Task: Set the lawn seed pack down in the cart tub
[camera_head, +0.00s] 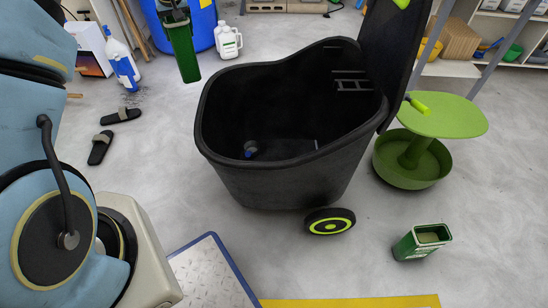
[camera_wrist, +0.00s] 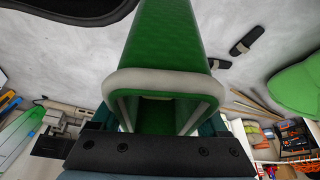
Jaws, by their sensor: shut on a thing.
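My gripper (camera_head: 174,17) is at the top of the head view, shut on a long green pack (camera_head: 184,52), which I take as the lawn seed pack. The pack hangs down from it, left of the black cart tub (camera_head: 275,188) and apart from it in the picture. In the wrist view the green pack (camera_wrist: 170,45) fills the upper middle, with a pale band across its near end. Any label on it is not readable. The tub is open at the top, with its dark lid (camera_head: 395,40) raised at the right.
A small blue-and-white thing (camera_head: 250,149) lies inside the tub; most of its floor looks bare. A green stool (camera_head: 440,116) stands right of the tub, and a green container (camera_head: 410,246) stands on the floor. White jug (camera_head: 228,42) and blue barrel stand behind.

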